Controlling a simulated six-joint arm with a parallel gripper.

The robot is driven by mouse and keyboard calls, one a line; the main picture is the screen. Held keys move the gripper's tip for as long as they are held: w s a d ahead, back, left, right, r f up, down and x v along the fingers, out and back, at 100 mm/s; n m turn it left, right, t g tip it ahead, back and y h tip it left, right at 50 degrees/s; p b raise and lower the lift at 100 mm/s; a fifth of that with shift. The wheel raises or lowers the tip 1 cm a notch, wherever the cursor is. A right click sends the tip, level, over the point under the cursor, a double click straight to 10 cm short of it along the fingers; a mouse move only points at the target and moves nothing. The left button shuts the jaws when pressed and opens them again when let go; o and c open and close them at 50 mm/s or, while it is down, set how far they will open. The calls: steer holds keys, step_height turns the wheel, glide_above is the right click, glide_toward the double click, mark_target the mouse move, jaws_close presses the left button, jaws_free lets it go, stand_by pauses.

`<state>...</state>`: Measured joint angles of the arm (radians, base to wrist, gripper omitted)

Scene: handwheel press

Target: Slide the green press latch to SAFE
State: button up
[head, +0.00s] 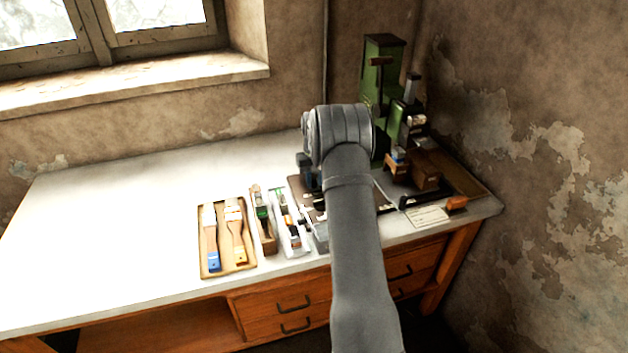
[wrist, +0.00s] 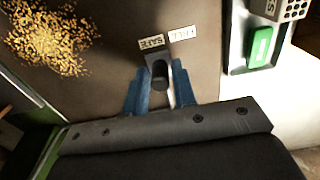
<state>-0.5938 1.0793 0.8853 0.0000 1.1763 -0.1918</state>
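In the wrist view a small dark upright knob (wrist: 159,70), seemingly the latch, stands on a brown surface. My gripper's two blue fingers (wrist: 160,84) are on either side of it, apart, with the knob between them; I cannot tell if either touches it. A label reading SAFE (wrist: 152,42), upside down, lies just beyond the knob, and a second label (wrist: 182,34), hard to read, is to its right. In the head view the green press (head: 384,60) stands at the back right; my arm hides the latch and most of my gripper.
A green block (wrist: 261,44) in a pale holder is right of the labels, and golden crumbs (wrist: 45,35) lie at upper left. The workbench (head: 110,220) is clear at left; a brush tray (head: 227,268) and tool trays sit mid-front. A black-handled tool (head: 425,198) lies at right.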

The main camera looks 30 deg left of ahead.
steer(key=o, duration=0.9)
steer(key=shift+c, duration=0.2)
steer(key=shift+r, duration=0.1)
step_height(320, 180, up, 8)
steer(key=shift+f, duration=0.1)
steer(key=f, duration=0.8)
steer(key=shift+s+a, duration=0.55)
steer(key=shift+s, duration=0.05)
